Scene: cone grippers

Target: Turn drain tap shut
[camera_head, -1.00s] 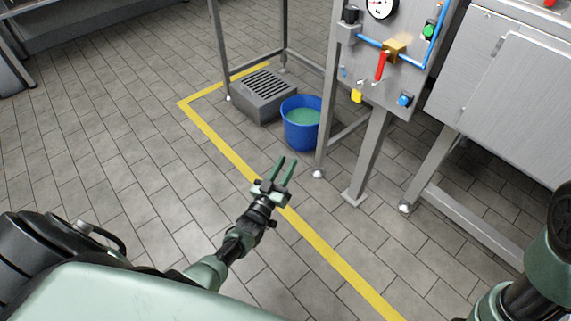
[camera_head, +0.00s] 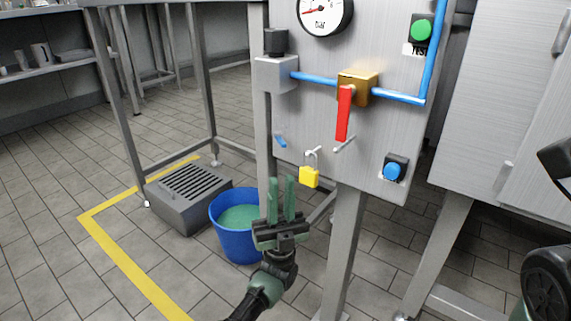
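The drain tap is a brass valve body (camera_head: 357,86) on a blue pipe, fixed to a grey upright panel. Its red lever (camera_head: 344,114) hangs down, nearly upright and across the line of the level pipe. My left gripper (camera_head: 281,192) is below and to the left of the lever, fingers pointing up, with a narrow gap between them and nothing seen in it. It is apart from the lever and overlaps the blue bucket in the view. My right gripper is not in view; part of my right arm shows at the right edge.
A yellow padlock (camera_head: 309,177) hangs low on the panel (camera_head: 385,137). A blue knob (camera_head: 394,168), a green button (camera_head: 421,30) and a gauge (camera_head: 322,12) are on it too. A blue bucket (camera_head: 239,244) of greenish liquid stands beside a floor grate (camera_head: 189,190). A steel cabinet (camera_head: 490,130) is right.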

